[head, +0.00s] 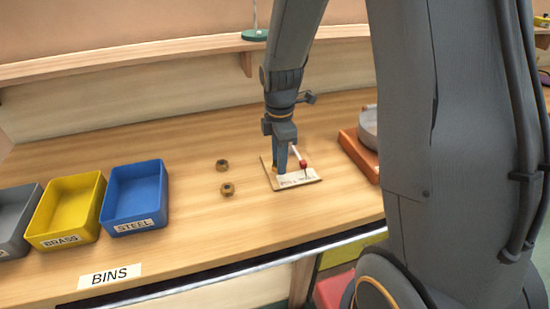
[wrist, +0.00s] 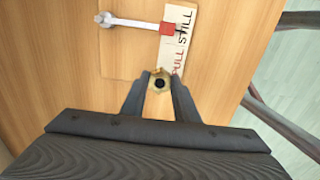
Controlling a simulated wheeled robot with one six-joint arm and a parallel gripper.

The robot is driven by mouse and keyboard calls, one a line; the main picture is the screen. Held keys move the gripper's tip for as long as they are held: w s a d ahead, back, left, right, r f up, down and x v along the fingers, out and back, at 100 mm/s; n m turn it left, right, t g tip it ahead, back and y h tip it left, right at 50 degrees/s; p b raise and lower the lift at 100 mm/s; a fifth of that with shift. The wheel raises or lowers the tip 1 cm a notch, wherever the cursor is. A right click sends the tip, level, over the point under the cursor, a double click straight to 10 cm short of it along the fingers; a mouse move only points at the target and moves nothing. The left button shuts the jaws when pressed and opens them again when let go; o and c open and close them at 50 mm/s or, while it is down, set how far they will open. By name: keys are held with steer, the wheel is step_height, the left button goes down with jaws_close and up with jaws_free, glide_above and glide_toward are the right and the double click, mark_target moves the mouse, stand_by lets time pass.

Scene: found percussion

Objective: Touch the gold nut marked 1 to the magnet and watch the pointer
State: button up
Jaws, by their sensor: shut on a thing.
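My gripper (wrist: 160,78) is shut on a gold nut (wrist: 160,84), with a finger on each side. Its number cannot be read. In the head view my gripper (head: 283,168) points down over the left part of a small wooden board. A pale arm with a red block (wrist: 167,28), seemingly the magnet, lies over the board; the red block also shows in the head view (head: 303,163). The nut is apart from the red block in the wrist view. A card (wrist: 178,38) reads PULL and STILL. A small dark pointer tip (wrist: 181,30) lies near STILL.
Two more gold-brown nuts (head: 222,165) (head: 228,189) lie left of the board. A yellow BRASS bin (head: 62,242), a blue STEEL bin (head: 134,228) and a grey bin (head: 8,246) stand at the left. An orange-brown block (head: 355,150) with a grey round dish stands at the right.

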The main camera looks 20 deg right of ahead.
steer(key=shift+d+f, duration=0.2)
steer(key=shift+f, duration=0.35)
steer(key=shift+d+r, duration=0.15)
steer(key=shift+d, duration=0.85)
steer(key=shift+d+p, duration=0.3)
steer(key=shift+d, duration=0.2)
steer(key=shift+d, duration=0.7)
steer(key=shift+a, duration=0.2)
steer(key=shift+a+p, duration=0.6)
steer(key=shift+a, duration=1)
stand_by(0.9)
